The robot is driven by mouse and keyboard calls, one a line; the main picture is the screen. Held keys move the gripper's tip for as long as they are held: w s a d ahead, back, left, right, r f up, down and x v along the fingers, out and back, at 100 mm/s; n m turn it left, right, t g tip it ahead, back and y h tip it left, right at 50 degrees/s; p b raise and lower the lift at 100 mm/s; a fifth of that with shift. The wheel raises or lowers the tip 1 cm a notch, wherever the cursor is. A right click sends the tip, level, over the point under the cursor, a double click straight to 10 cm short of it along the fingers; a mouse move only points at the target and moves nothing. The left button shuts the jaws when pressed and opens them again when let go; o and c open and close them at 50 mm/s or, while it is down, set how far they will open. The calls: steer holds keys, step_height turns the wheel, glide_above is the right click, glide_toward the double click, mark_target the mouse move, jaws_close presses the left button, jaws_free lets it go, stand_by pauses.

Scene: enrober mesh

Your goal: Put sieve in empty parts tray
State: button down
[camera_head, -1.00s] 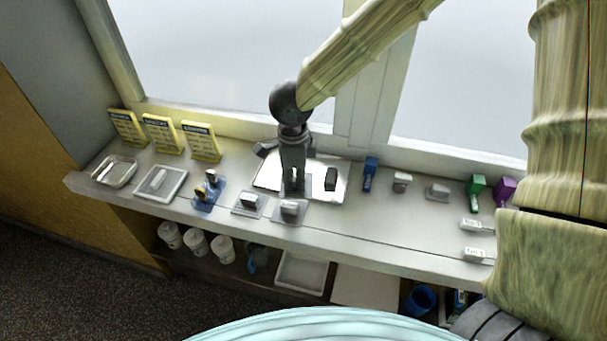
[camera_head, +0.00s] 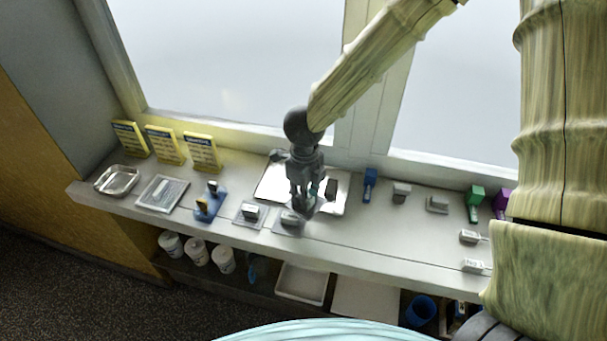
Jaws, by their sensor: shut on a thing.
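My gripper (camera_head: 301,208) points down at the shelf's front edge. Its fingers are closed around a small grey block that sits on a thin grey square plate (camera_head: 279,228); the fingers hide most of the block. I cannot tell for certain that this plate is the sieve. A similar square plate with a grey block (camera_head: 250,212) lies just left, apart from the gripper. At the far left, a shiny metal tray (camera_head: 118,181) looks empty. Beside it is a pale-rimmed tray (camera_head: 162,194) with a grey inside; its contents are unclear.
A blue stand (camera_head: 208,204) lies between the trays and the plates. Several yellow cards (camera_head: 203,152) stand along the back. Small blocks and tools line the right. White cups (camera_head: 197,251) sit below.

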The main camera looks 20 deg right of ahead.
steer(key=w+d+p, duration=0.1)
steer(key=w, duration=0.2)
steer(key=w+d+p, duration=0.1)
steer(key=w, duration=0.2)
steer(key=w+d+f+p, duration=0.1)
steer(key=w, duration=0.3)
steer(key=shift+f+p, duration=0.85)
steer(key=shift+f, duration=0.85)
steer(key=shift+f, duration=0.1)
steer(key=c, duration=1.3)
jaws_free()
step_height(320, 180, up, 12)
steer(key=b, duration=0.3)
